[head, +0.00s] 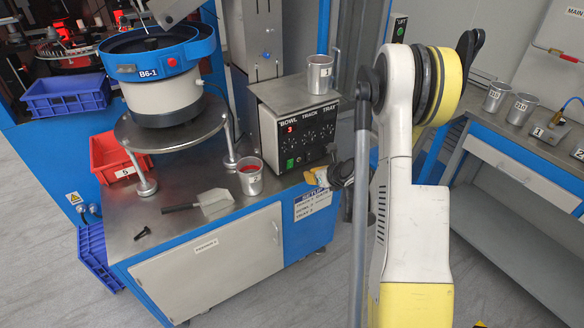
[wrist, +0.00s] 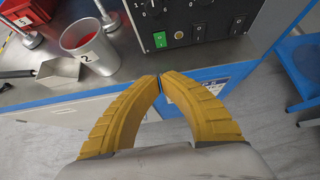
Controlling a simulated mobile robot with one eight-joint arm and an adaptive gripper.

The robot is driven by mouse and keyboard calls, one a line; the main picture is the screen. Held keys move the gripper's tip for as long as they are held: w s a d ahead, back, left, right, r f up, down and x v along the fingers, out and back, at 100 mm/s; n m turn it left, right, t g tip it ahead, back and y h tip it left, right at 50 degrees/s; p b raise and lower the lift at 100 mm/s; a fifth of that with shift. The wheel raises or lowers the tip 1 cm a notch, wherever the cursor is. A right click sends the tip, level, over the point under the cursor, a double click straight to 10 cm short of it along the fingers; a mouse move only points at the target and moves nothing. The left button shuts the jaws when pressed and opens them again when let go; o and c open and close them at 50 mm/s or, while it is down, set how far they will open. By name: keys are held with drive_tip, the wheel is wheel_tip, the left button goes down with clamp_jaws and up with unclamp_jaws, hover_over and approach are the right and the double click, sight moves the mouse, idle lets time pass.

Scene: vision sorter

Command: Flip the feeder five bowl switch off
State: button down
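The feeder's black control box (head: 300,135) stands on the steel bench, its front marked BOWL, TRACK and TRAY, with a red digit display and knobs. A green rocker switch (wrist: 159,39) sits at the bottom left of its panel, below the left knob; in the head view it is a small green spot (head: 290,163). Two dark rocker switches (wrist: 198,32) (wrist: 238,24) are to its right. My gripper (wrist: 160,77) is shut and empty, its yellow fingertips together in front of and below the panel, apart from it. In the head view the fingers (head: 318,176) are partly hidden by my wrist.
A metal cup marked 2 (wrist: 90,48), with red contents, stands left of the panel beside a scoop (wrist: 58,70). Another cup (head: 319,74) stands on the box. The blue bowl feeder B6-1 (head: 160,62) is further left. Open floor lies right of the bench.

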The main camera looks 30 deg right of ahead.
drive_tip(key=b, duration=0.5)
approach(289, 167)
drive_tip(key=x, duration=0.6)
drive_tip(key=shift+s+a+f, duration=0.15)
drive_tip(key=shift+s+f, duration=0.05)
drive_tip(key=shift+f, duration=0.15)
drive_tip(key=shift+w+r, duration=0.15)
drive_tip(key=shift+w, duration=0.25)
